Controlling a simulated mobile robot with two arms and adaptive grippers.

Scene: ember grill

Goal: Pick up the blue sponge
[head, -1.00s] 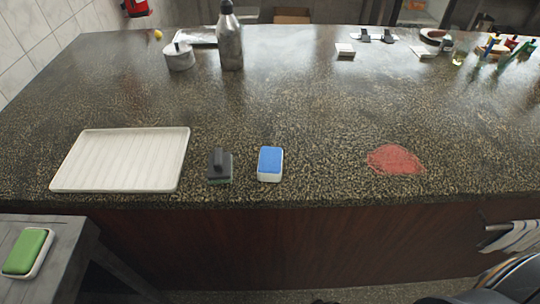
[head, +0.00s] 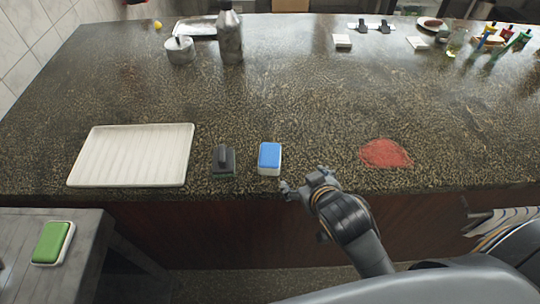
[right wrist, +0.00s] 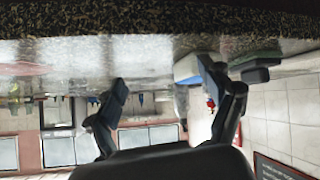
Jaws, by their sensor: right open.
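The blue sponge (head: 270,157) has a blue top and a white body. It sits on the speckled counter (head: 310,120) near the front edge in the head view. My right gripper (head: 301,185) is just right of the sponge and nearer the front edge, apart from it. In the right wrist view, which looks upside down, the open fingers (right wrist: 163,82) are empty, and the sponge (right wrist: 187,68) shows partly behind one finger. My left gripper is not in view.
A dark scrubber (head: 223,161) stands left of the sponge, with a white ribbed tray (head: 132,183) beyond it. A red powdery patch (head: 386,153) lies to the right.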

